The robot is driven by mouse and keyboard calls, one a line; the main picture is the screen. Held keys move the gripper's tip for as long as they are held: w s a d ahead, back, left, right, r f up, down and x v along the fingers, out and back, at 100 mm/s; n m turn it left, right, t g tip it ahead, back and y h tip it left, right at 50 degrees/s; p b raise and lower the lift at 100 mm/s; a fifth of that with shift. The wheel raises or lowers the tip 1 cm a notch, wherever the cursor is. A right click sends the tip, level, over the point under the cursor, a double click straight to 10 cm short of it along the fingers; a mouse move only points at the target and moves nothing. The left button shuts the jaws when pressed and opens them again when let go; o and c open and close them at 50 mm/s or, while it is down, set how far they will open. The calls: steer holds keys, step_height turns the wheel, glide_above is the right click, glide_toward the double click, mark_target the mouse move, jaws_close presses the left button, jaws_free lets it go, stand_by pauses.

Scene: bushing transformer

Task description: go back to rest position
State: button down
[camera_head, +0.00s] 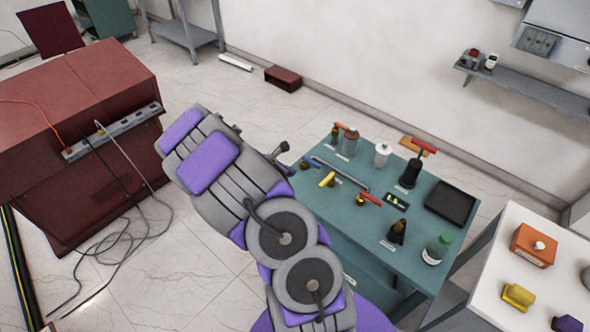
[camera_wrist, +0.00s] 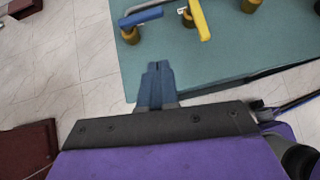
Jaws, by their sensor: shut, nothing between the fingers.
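My gripper (camera_wrist: 157,66) shows in the wrist view as blue fingers closed together, with nothing between them. It is over the near edge of the teal table (camera_wrist: 215,68), apart from the tools there. In the head view my purple and grey arm is folded in the middle and covers part of the table's left side. My fingers cannot be made out in the head view.
The teal table (camera_head: 340,220) holds several tools and bottles, with a black tray (camera_head: 451,202) at its right. A white table (camera_head: 500,275) with several objects stands at lower right. A dark red cabinet (camera_head: 75,110) and loose cables (camera_head: 135,240) are at left. Tiled floor lies between.

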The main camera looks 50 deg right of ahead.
steer(key=shift+w+a+r, duration=0.1)
steer(key=shift+a+r, duration=0.2)
steer(key=shift+r, duration=0.15)
steer(key=s+a+r+m+g+y, duration=0.1)
steer(key=s+a+r+m, duration=0.2)
steer(key=a+r+m, duration=0.3)
steer(key=s+a+r+m, duration=0.3)
steer(key=s+a+r, duration=0.1)
steer(key=r, duration=0.4)
steer(key=s+a+r+m+y, duration=0.1)
steer(key=s+a+m+y, duration=0.1)
steer(key=s+a, duration=0.3)
steer(key=s+a+r+m+y+b, duration=0.1)
steer(key=s+a, duration=0.4)
steer(key=a, duration=0.9)
steer(key=s+a+r+m+y+b, duration=0.1)
steer(key=s+a+m+y, duration=0.3)
steer(key=a, duration=0.6)
steer(key=shift+s+r+t+y, duration=0.4)
steer(key=shift+s+r+y, duration=0.25)
steer(key=shift+s, duration=0.35)
steer(key=shift+d, duration=0.25)
